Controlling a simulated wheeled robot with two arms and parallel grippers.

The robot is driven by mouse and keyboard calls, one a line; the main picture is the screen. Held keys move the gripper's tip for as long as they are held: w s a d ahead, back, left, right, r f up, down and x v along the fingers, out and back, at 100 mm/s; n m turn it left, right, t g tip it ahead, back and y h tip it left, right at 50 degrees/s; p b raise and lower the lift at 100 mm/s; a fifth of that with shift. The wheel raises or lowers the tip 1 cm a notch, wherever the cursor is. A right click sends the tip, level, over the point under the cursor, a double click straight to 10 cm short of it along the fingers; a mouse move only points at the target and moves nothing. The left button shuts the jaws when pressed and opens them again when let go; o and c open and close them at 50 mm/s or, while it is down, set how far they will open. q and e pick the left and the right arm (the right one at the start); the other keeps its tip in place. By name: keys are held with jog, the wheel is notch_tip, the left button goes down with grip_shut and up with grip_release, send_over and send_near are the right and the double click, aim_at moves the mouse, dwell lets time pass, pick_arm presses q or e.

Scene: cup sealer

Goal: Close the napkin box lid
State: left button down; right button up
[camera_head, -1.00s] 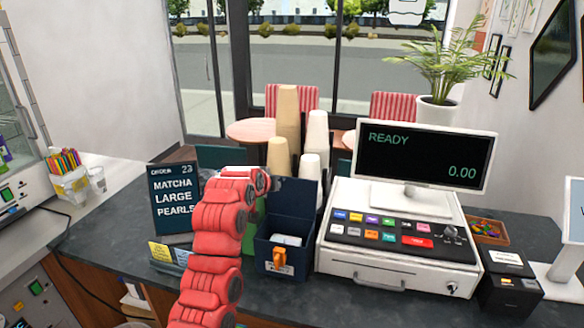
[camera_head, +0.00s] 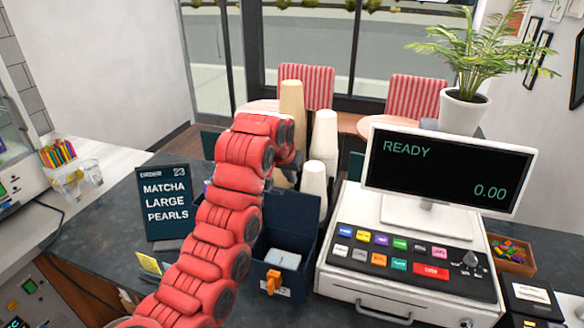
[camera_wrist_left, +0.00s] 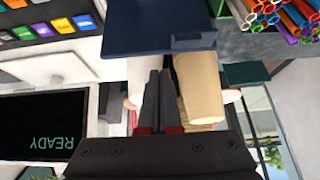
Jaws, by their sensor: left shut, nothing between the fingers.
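The dark blue napkin box (camera_head: 258,283) stands open on the counter, left of the cash register. Its lid (camera_head: 298,212) is raised upright at the back, and white napkins (camera_head: 283,259) show inside. An orange latch (camera_head: 273,281) is on the front. My left gripper (camera_head: 293,166) is above and behind the raised lid, near the paper cups. In the left wrist view the gripper fingers (camera_wrist_left: 160,98) are together and empty, and the dark blue lid (camera_wrist_left: 150,28) is just ahead of the fingertips. Contact with the lid cannot be told. My right gripper is not in view.
Stacked paper cups (camera_head: 292,110) stand right behind the box. The register (camera_head: 410,270) is close on its right. The order sign (camera_head: 166,203) stands to the left. A glass (camera_head: 92,172) and straws (camera_head: 57,154) are at the far left.

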aim_at(291, 211)
pick_arm(q)
jog(key=p+x, duration=0.1)
jog(key=x, duration=0.2)
jog(key=p+x, duration=0.2)
jog(key=x, duration=0.1)
jog(key=shift+w+r, duration=0.1)
jog(key=shift+w, duration=0.2)
jog(key=shift+f, duration=0.4)
jog(key=shift+w+d+f, duration=0.1)
jog(key=shift+w+f, duration=0.05)
